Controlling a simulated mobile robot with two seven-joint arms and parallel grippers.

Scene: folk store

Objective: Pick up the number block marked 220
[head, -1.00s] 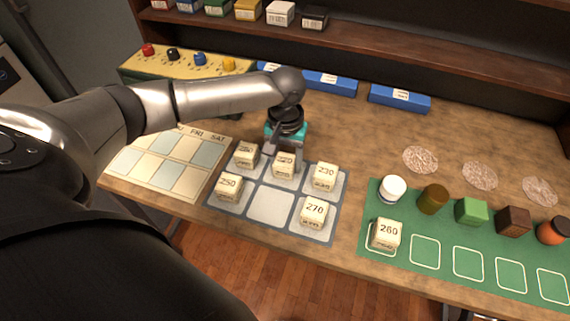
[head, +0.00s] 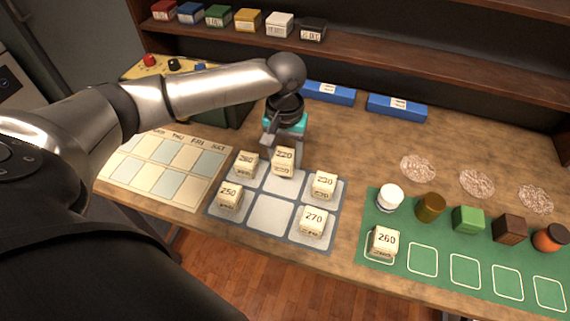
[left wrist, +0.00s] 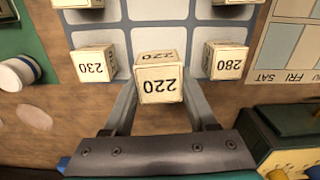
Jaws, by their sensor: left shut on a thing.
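The cream number block marked 220 (head: 284,161) is between the fingers of my left gripper (head: 275,146). In the left wrist view the block (left wrist: 159,84) shows its number upside down, with a finger against each side. My left gripper (left wrist: 160,95) is shut on it. In the head view the block looks raised above the back middle cell of the grey grid mat (head: 270,216). My right gripper is in neither view.
Block 280 (left wrist: 225,60) and block 230 (head: 324,185) flank the held block closely. Blocks 250 (head: 229,196) and 270 (head: 313,221) are in the front row. Block 260 (head: 383,242) sits on the green mat (head: 440,235) at right. A calendar board (head: 160,170) lies left.

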